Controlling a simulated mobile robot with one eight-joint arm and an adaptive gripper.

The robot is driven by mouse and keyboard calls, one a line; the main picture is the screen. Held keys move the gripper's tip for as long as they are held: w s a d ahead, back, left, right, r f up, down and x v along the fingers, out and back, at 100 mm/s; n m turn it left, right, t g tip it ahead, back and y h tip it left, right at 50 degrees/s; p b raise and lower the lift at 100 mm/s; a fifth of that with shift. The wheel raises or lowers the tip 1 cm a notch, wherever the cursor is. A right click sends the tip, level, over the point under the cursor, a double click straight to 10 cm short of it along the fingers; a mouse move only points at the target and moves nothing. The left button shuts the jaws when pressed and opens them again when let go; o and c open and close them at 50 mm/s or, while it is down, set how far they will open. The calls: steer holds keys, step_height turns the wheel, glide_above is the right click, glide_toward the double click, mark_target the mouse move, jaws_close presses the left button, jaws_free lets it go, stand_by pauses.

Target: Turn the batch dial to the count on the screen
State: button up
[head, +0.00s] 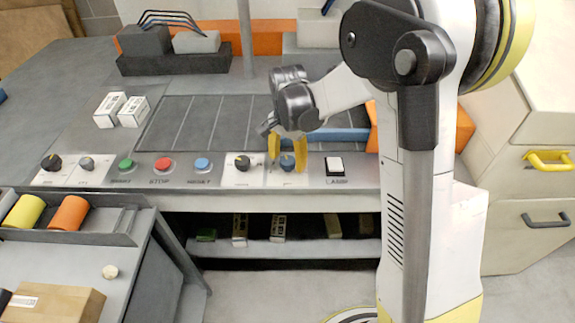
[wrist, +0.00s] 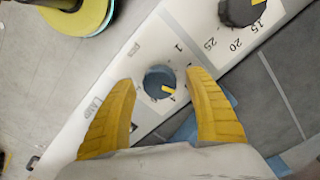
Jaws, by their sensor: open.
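My gripper (head: 286,158) has its yellow fingers open above the control panel, one on each side of a blue-grey dial (head: 287,164). In the wrist view this dial (wrist: 158,79) lies between the fingertips (wrist: 164,76), with a gap on both sides. Its yellow pointer aims to the lower right, near a mark that looks like 4; a 1 stands above. No screen shows in either view.
A black dial (head: 242,162) with marks 15, 20 and 25 sits beside the blue-grey dial. A white lamp switch (head: 334,165) is to the right. Blue (head: 202,165), red (head: 164,165) and green (head: 126,165) buttons and two more dials are to the left.

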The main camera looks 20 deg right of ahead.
steer(key=shift+f, duration=0.4)
steer(key=c, duration=1.2)
